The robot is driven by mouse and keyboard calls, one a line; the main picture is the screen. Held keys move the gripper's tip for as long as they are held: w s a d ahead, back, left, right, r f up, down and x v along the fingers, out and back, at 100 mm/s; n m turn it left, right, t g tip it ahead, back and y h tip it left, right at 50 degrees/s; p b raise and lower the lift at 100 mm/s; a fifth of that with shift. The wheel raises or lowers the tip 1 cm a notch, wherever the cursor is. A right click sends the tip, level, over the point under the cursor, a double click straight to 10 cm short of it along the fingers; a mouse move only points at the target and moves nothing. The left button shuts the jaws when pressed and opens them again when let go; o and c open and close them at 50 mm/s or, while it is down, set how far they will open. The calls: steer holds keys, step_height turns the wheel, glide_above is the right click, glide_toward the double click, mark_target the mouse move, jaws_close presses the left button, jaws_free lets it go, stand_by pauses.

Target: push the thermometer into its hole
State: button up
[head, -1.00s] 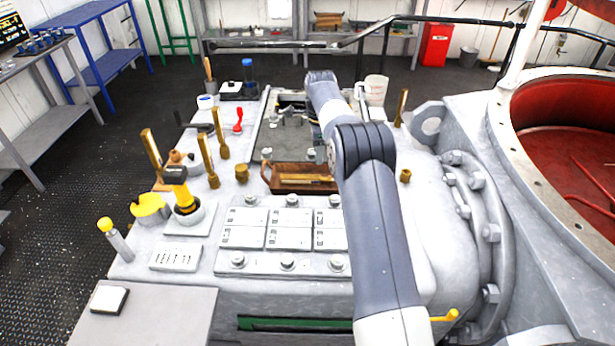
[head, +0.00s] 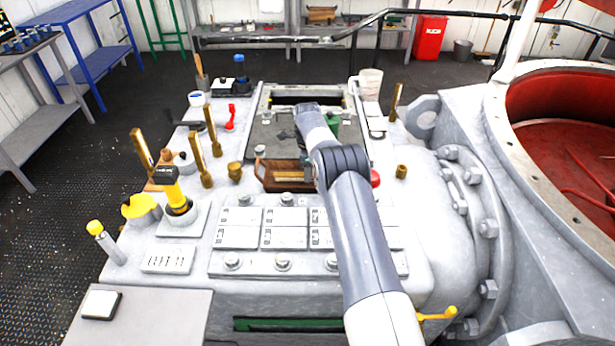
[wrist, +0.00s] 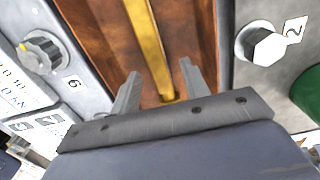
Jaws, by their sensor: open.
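A long brass-coloured rod (wrist: 146,40) lies in a brown wooden tray (wrist: 95,25); it looks like the thermometer, but I cannot be sure. In the head view the rod (head: 290,175) shows as a short strip in the tray (head: 275,186), partly behind my arm. My gripper (wrist: 160,75) is open above the tray, with its two fingers on either side of the rod and nothing visibly held. In the head view the fingers are mostly hidden by my arm. Short brass sockets stand left (head: 235,172) and right (head: 401,172) of the tray; I cannot tell which hole belongs to the thermometer.
Tall brass pieces stand at left (head: 200,160) and at right (head: 397,102). A yellow-and-black tool (head: 173,190) stands upright near the left. A numbered knob (wrist: 42,52) and a hex bolt (wrist: 263,45) flank the tray. A white mug (head: 369,84) stands behind.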

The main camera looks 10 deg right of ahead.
step_height(320, 180, down, 2)
jaws_close()
stand_by(0.6)
